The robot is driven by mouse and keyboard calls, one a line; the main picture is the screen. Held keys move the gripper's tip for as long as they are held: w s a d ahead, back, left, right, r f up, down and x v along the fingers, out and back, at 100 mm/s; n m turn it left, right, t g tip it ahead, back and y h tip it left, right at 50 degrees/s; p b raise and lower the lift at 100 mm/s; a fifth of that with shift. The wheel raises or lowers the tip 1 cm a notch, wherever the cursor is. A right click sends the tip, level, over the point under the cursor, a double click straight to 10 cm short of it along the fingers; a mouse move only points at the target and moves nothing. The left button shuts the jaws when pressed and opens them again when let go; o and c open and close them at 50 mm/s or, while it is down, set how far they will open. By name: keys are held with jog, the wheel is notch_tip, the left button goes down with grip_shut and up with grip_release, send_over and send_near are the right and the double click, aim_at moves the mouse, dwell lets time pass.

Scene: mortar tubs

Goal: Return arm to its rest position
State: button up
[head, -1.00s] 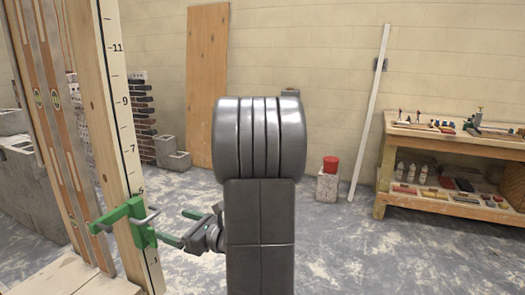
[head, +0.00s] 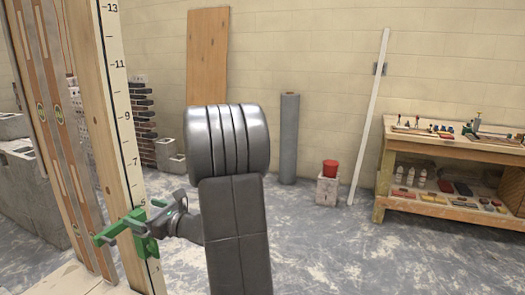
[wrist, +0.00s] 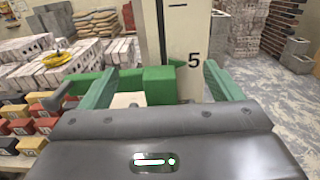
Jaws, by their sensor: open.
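My gripper (head: 158,222) is at the left of the head view, close to a green clamp (head: 136,236) on a tall pale post marked with numbers (head: 122,130). In the wrist view, my gripper (wrist: 160,85) has its two green fingers spread wide. The green clamp (wrist: 158,86) shows between them, in front of the post (wrist: 190,35) near the mark 5. I cannot tell whether the fingers touch the clamp. My grey arm fills the lower middle of the head view and hides part of the floor.
Two wooden spirit levels (head: 42,120) stand left of the post. A workbench (head: 450,150) with tools is at the right. A grey roll (head: 289,140) and a red tub (head: 330,167) on a block stand by the wall. The floor between is clear.

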notch_tip(320, 180, up, 16)
jog(key=p, duration=1.2)
jog(key=shift+f+p, duration=0.15)
jog(key=shift+p, duration=0.15)
jog(key=b+v, duration=0.2)
jog(key=v, duration=1)
jog(key=shift+f, duration=0.3)
jog(key=shift+s, duration=0.15)
